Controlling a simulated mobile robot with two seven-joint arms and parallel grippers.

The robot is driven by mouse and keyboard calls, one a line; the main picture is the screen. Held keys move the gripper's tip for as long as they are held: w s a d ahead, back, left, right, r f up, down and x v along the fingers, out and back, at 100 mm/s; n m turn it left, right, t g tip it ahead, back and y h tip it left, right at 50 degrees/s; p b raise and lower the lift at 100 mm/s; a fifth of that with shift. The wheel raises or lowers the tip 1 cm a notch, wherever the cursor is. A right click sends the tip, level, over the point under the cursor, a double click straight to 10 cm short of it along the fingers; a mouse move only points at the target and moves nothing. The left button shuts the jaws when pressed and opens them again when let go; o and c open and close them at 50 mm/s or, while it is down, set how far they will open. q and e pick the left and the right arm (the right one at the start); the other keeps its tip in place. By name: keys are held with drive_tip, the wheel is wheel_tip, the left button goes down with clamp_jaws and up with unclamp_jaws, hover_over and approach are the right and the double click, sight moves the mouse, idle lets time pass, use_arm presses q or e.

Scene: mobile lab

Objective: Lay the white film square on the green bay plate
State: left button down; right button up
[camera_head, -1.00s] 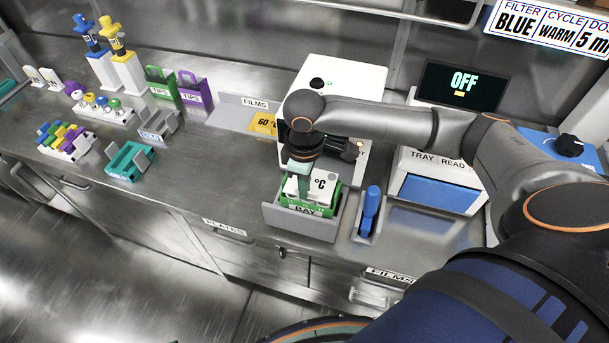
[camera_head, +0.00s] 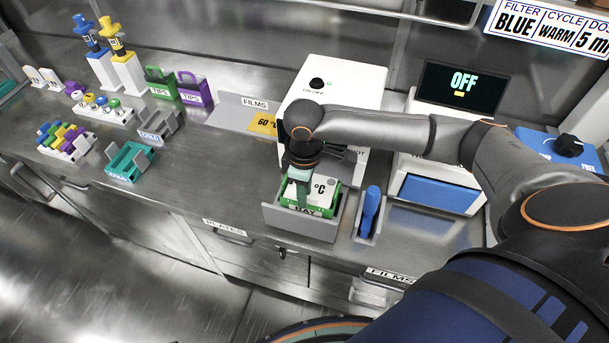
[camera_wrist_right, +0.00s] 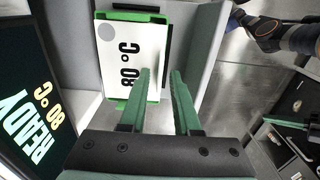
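The white film square (camera_wrist_right: 117,58), marked 80 °C with a grey dot, lies over the green bay plate (camera_wrist_right: 128,17) in the wrist view; green shows at its ends. In the head view the film (camera_head: 322,190) and plate (camera_head: 336,199) are inside the grey bay holder (camera_head: 299,225). My right gripper (camera_wrist_right: 160,72) has a clear gap between its green fingers, one overlapping the film's edge in the picture. It also shows just above the film in the head view (camera_head: 302,205). Whether the fingers touch the film is hard to tell.
A white device (camera_head: 345,75) stands right behind the bay. A blue-handled tool (camera_head: 370,208) stands in a holder to the right. A yellow 60 °C film (camera_head: 262,123) lies on the films tray (camera_head: 230,113). The counter front left of the bay is clear.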

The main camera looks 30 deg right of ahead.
drive_tip(key=shift+o, duration=0.6)
wheel_tip(320, 180, up, 13)
drive_tip(key=shift+f, duration=0.2)
drive_tip(key=shift+s+f, duration=0.1)
idle(0.4)
